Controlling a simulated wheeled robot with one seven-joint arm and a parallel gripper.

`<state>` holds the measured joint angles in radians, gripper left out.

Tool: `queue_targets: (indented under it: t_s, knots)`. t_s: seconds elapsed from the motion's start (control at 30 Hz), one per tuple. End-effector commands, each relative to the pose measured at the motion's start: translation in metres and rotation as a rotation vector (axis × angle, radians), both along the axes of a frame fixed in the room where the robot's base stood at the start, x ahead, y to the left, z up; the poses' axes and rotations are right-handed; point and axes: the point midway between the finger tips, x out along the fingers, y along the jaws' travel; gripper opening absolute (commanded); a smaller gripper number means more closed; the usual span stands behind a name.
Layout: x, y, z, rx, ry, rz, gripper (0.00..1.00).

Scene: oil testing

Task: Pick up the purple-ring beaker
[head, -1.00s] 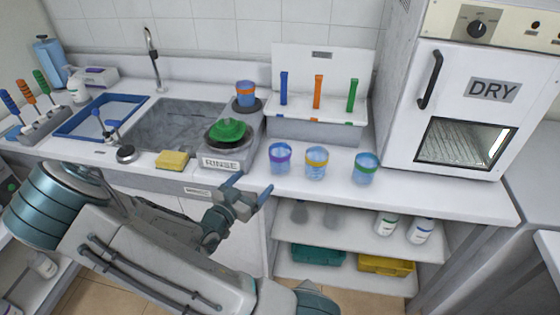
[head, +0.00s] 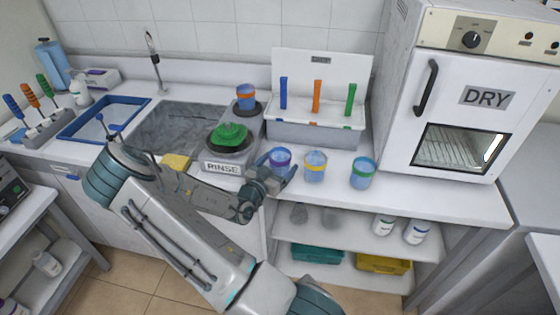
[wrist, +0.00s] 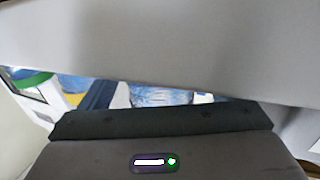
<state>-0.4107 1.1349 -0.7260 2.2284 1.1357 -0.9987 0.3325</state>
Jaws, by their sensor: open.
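The purple-ring beaker (head: 280,157) stands upright on the counter, a clear blue beaker with a purple band, right of the rinse station. My gripper (head: 280,177) is open at the counter's front edge, right at the near side of this beaker. It overlaps the beaker's lower part in the head view, so I cannot tell whether the beaker is between the fingers or touched. In the wrist view, large grey gripper parts hide most of the scene; only a narrow strip with bluish clear shapes (wrist: 160,92) shows between them.
The yellow-ring beaker (head: 315,168) stands close on the right, with the green-ring beaker (head: 362,173) beyond it. The rinse station (head: 222,163) with a green dish (head: 230,135) is on the left. A white rack (head: 318,115) stands behind. The dry oven (head: 455,110) is at right.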

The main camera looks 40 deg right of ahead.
Motion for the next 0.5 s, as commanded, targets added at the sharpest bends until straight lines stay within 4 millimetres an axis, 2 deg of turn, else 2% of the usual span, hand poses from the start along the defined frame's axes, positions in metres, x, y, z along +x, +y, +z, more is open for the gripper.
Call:
queue_targets:
  t_s: [0.1,0.3,0.33,0.5]
  knots:
    - [0.0025,-0.0070,0.0005,0.001,0.000,0.000,0.86]
    - [0.0030,-0.0071,-0.0003,0.000,0.000,0.001,0.86]
    - [0.0029,-0.0072,-0.0003,0.000,0.000,0.001,0.80]
    - [0.0028,-0.0071,-0.0002,0.000,0.000,0.001,0.36]
